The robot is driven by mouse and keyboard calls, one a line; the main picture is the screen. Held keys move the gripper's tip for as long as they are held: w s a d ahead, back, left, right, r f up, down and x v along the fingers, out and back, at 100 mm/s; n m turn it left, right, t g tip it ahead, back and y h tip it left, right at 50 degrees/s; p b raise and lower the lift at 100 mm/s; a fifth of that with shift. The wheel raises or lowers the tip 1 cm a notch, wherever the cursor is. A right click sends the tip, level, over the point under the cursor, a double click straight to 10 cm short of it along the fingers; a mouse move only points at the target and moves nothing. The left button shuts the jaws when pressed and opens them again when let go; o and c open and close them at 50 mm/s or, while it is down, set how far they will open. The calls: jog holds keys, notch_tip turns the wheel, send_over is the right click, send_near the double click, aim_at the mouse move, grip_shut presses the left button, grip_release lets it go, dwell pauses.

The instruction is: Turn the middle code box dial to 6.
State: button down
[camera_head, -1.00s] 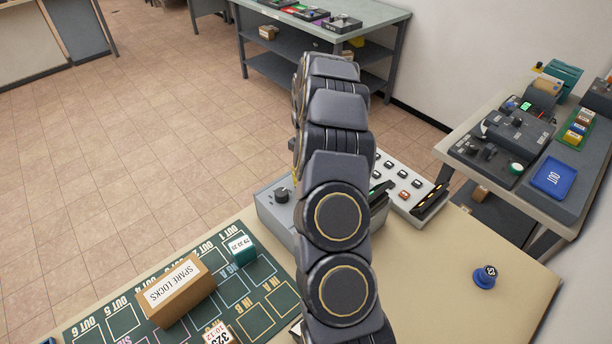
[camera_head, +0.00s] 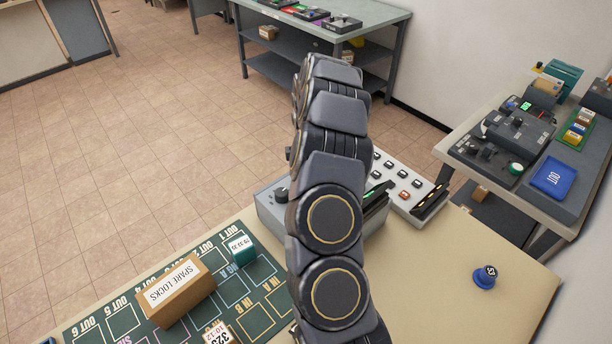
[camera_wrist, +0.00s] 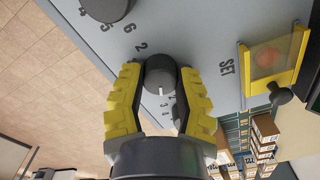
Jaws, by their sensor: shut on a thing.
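In the wrist view a dark round dial (camera_wrist: 158,68) with a white pointer mark stands on the grey code box (camera_wrist: 205,35). My gripper (camera_wrist: 160,79) has its yellow, ridged fingers on either side of this dial, shut on it. The white mark points toward the bottom of the picture. Small numbers show beside the dial, partly covered by the right finger. Another dial (camera_wrist: 106,5) is cut off at the top left, with 4, 5 and 6 near it. In the head view my arm hides the gripper and most of the code box (camera_head: 268,210); one dial (camera_head: 281,195) shows at its left.
A button panel (camera_head: 402,182) stands beside the code box. A SPARE LOCKS carton (camera_head: 176,290) and a blue knobbed piece (camera_head: 484,278) are on the table.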

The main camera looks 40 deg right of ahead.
jog(key=shift+f+n, duration=0.1)
jog(key=shift+n, duration=0.6)
jog(key=c, duration=0.6)
grip_release()
jog(key=shift+c, duration=0.2)
notch_tip(320, 180, up, 12)
